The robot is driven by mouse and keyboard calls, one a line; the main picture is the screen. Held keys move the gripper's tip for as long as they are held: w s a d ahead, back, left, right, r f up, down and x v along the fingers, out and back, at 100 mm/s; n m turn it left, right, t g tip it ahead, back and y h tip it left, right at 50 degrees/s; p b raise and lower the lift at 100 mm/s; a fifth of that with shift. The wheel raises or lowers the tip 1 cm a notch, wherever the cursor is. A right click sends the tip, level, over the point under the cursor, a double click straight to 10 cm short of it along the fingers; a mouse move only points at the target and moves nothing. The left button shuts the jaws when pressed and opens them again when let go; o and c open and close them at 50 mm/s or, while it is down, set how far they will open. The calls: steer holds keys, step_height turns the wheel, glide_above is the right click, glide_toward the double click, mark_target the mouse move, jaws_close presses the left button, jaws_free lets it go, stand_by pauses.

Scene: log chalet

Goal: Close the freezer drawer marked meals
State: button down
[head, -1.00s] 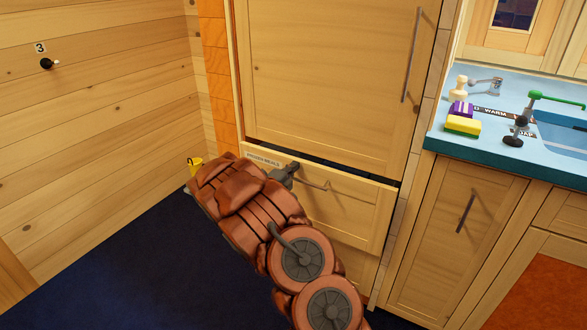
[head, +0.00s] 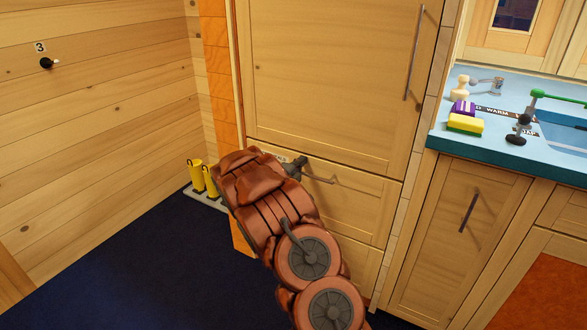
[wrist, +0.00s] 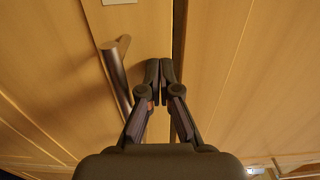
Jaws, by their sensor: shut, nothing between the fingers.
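The freezer drawer (head: 352,207) sits below the tall wooden door in the head view. Its front looks about flush with that door, with only a thin seam above it. Its label (head: 284,156) is partly hidden by my arm, and the words cannot be read now. The metal drawer handle (head: 320,178) is partly hidden too. My gripper (head: 299,162) is at the drawer's upper edge. In the wrist view, my gripper (wrist: 160,72) is shut and empty, right of the handle (wrist: 117,75) and beside the dark seam. I cannot tell whether the fingertips touch the front.
The tall door (head: 335,80) rises above the drawer. A blue counter (head: 445,140) with a sink and sponges is at the right, above a cabinet (head: 455,225). Yellow boots (head: 197,175) stand on a tray at the left wall. The dark blue floor (head: 150,270) is clear.

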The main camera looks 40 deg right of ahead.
steer(key=shift+r, duration=0.3)
steer(key=b+v, duration=0.1)
steer(key=v, duration=1.3)
steer(key=shift+f+b, duration=0.3)
